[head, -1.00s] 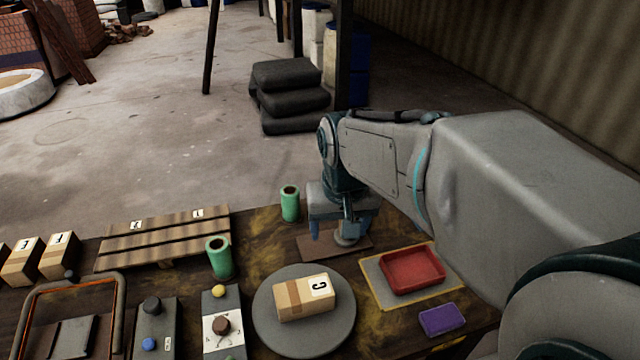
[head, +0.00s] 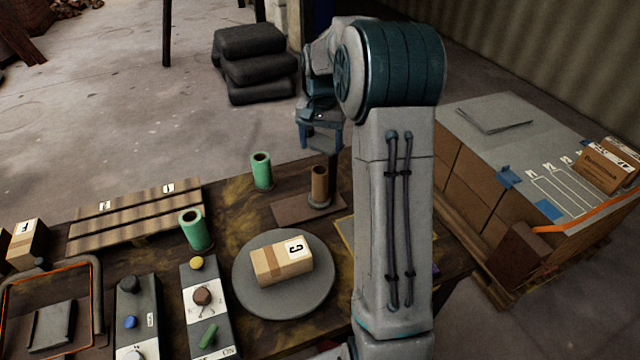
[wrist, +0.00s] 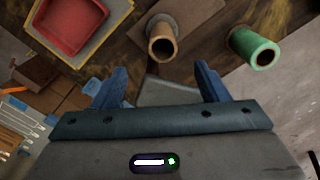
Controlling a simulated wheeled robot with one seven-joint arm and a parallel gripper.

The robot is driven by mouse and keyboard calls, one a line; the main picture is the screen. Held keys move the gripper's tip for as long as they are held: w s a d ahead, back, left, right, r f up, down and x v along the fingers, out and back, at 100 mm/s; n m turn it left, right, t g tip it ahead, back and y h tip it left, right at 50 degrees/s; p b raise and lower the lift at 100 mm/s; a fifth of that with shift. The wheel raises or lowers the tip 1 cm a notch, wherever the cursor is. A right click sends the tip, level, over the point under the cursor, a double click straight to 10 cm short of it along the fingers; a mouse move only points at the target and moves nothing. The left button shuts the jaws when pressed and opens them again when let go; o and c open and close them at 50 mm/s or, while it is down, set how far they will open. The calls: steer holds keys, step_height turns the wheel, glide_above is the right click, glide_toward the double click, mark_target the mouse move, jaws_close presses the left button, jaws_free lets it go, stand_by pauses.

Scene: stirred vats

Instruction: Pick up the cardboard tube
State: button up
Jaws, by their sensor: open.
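The brown cardboard tube (head: 319,183) stands upright in a dark ring on a brown board (head: 290,208) at the table's far side. In the wrist view the tube (wrist: 162,40) shows its open end, just beyond the gap between my fingers. My gripper (head: 320,145) is above the tube in the head view, apart from it. In the wrist view my gripper (wrist: 162,78) has its two blue fingers spread wide with nothing between them.
Two green tubes (head: 262,171) (head: 195,230) stand left of the cardboard tube. A red tray (wrist: 72,22) sits beside the board. A carton stack (head: 465,190) stands at right.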

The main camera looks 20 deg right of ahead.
glide_above(320, 171)
steer(key=s, duration=0.2)
step_height(320, 171, down, 5)
steer(key=shift+w+a+f+p, duration=0.1)
steer(key=shift+a+f+p, duration=0.1)
steer(key=shift+f, duration=1.25)
steer(key=shift+w+a+f+p, duration=0.1)
steer(key=shift+f+p, duration=0.1)
steer(key=shift+f, duration=1.2)
steer(key=c, duration=1.1)
